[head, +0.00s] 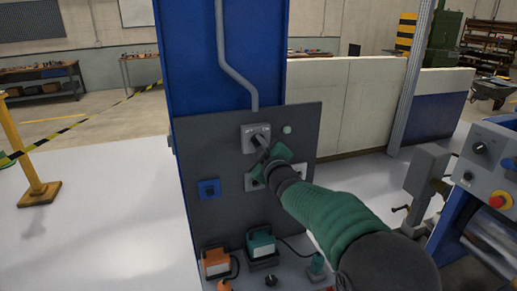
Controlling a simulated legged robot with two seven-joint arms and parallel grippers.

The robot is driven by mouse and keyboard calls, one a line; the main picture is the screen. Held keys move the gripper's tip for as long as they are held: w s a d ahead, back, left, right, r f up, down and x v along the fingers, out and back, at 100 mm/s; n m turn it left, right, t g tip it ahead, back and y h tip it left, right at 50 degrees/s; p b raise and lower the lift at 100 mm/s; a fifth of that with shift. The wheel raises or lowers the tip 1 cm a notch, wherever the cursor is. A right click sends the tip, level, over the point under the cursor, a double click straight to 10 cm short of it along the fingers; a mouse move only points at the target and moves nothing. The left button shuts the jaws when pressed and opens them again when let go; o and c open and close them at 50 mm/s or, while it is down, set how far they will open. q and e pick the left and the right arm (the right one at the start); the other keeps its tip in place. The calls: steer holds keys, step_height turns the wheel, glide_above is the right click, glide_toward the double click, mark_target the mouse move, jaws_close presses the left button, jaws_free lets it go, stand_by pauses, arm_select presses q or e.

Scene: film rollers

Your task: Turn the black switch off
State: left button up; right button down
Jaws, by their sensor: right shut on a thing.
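The black switch (259,133) is a rotary handle on a light grey box, high on the dark panel (220,150) of the blue cabinet. My right arm, in a green sleeve, reaches up from the lower right. My right gripper (264,148) is at the switch handle and is shut on it. The gripper and wrist hide the lower part of the handle, so its exact angle is hard to read. My left gripper is not in view.
A blue-framed button (209,189) and another grey box sit lower on the panel. Orange (215,262) and green (261,245) devices stand below. At the right, a console (486,160) carries a red button. A grey conduit runs down the cabinet to the switch box.

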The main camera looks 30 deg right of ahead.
steer(key=shift+f, duration=0.15)
steer(key=c, duration=1.4)
jaws_free()
steer(key=shift+w, duration=0.15)
steer(key=shift+o, duration=0.2)
steer(key=b+v, duration=0.2)
steer(key=v, duration=1.5)
steer(key=shift+w+d+f, duration=0.1)
steer(key=shift+d, duration=0.1)
